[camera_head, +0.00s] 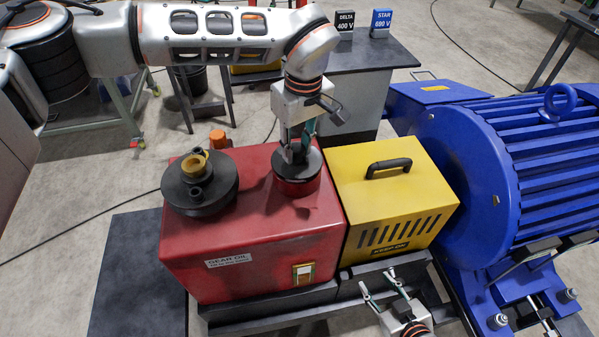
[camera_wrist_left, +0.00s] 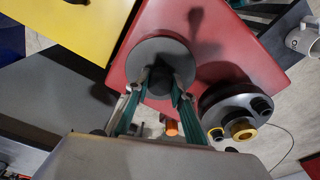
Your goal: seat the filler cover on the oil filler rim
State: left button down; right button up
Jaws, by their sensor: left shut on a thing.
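The filler cover, a dark grey disc with a knob, shows in the head view (camera_head: 313,160) and in the left wrist view (camera_wrist_left: 157,48). My left gripper (camera_head: 297,152) is shut on its knob from above; its green-padded fingers also show in the left wrist view (camera_wrist_left: 160,88). The red oil filler rim (camera_head: 297,187) stands on top of the red gear oil housing (camera_head: 250,250). The cover is over the rim and looks level; I cannot tell whether it touches all round. My right gripper (camera_head: 378,284) is open and empty in front of the yellow box.
A dark round fitting with a brass-coloured part (camera_head: 200,190) stands on the housing left of the rim, with an orange cap (camera_head: 218,138) behind it. The yellow box with a handle (camera_head: 390,200) and the blue motor (camera_head: 500,160) are to the right.

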pick_arm(q)
jog(key=shift+f+b, duration=0.3)
jog(key=shift+f, duration=0.6)
dwell(1.7)
jog(key=c, duration=1.6)
grip_release()
jog(key=shift+c, duration=0.2)
jog(key=r, duration=0.4)
jog(key=s+r, duration=0.1)
jog(key=r, duration=0.7)
jog(key=shift+s+d, duration=0.15)
jog(key=shift+d, duration=0.25)
